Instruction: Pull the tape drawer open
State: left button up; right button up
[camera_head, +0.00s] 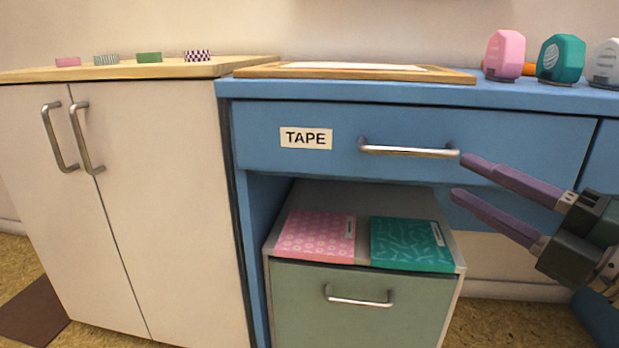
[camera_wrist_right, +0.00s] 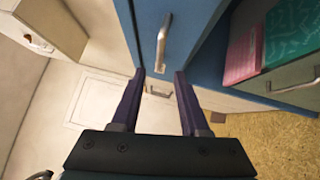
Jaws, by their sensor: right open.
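The tape drawer (camera_head: 420,125) is a blue front marked with a white "TAPE" label (camera_head: 306,138), and it looks shut. Its silver bar handle (camera_head: 409,151) runs across the drawer's middle. My right gripper (camera_head: 458,176) is open and empty, coming in from the right, with its purple fingertips near the handle's right end. In the right wrist view the handle (camera_wrist_right: 162,45) appears ahead of the two fingers (camera_wrist_right: 157,76), roughly in line with the gap between them. I cannot tell the exact distance to it. My left gripper is not in view.
A grey-green cabinet (camera_head: 361,312) stands under the drawer, with pink (camera_head: 316,235) and teal (camera_head: 411,244) notebooks on top. Stamp-like dispensers (camera_head: 561,58) and a wooden tray (camera_head: 452,77) sit on the blue desk. A white cupboard (camera_head: 170,200) stands left.

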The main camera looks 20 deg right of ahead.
aim_at(415, 154)
jog(key=b+x, duration=0.2)
jog(key=x, duration=0.8)
jog(key=shift+s, duration=0.1)
grip_shut()
dwell(1.2)
